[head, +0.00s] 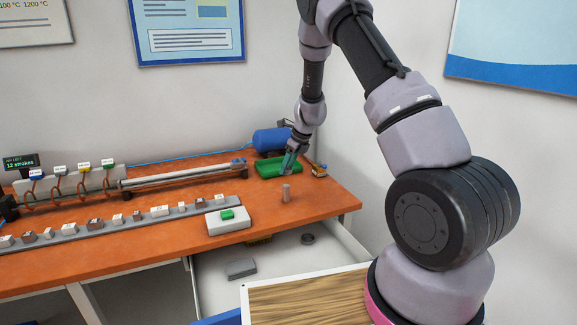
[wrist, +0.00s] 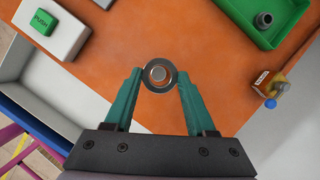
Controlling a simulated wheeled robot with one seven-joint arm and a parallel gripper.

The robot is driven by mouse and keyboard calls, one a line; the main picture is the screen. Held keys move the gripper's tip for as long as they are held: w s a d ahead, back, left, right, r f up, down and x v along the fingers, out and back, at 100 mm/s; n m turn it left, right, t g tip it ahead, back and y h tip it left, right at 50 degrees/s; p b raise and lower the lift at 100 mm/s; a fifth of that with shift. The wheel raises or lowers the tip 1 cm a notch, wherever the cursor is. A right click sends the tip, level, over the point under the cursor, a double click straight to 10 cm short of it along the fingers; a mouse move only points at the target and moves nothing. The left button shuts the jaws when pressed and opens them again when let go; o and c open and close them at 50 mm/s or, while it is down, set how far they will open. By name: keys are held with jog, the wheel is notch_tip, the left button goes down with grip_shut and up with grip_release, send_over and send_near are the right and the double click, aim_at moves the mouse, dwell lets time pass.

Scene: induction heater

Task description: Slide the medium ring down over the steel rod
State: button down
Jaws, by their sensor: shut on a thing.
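My gripper (wrist: 160,80) has its teal fingers closed on opposite sides of the medium ring (wrist: 146,75), a flat steel ring, in the wrist view. The ring is too small to make out in the head view. The rod looks below the ring, not inside it.
A green tray (wrist: 229,8) with a dark round part (wrist: 263,20) lies beyond the rod. A white box with a green PUSH button (wrist: 43,22) is at left. An open drawer (head: 275,262) sits below the bench edge.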

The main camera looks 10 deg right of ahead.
aim_at(288, 186)
jog(key=shift+f, duration=3.1)
jog(key=shift+c, duration=0.7)
grip_release()
jog(key=shift+f, duration=0.1)
jog(key=v, duration=1.1)
jog(key=shift+f, duration=0.1)
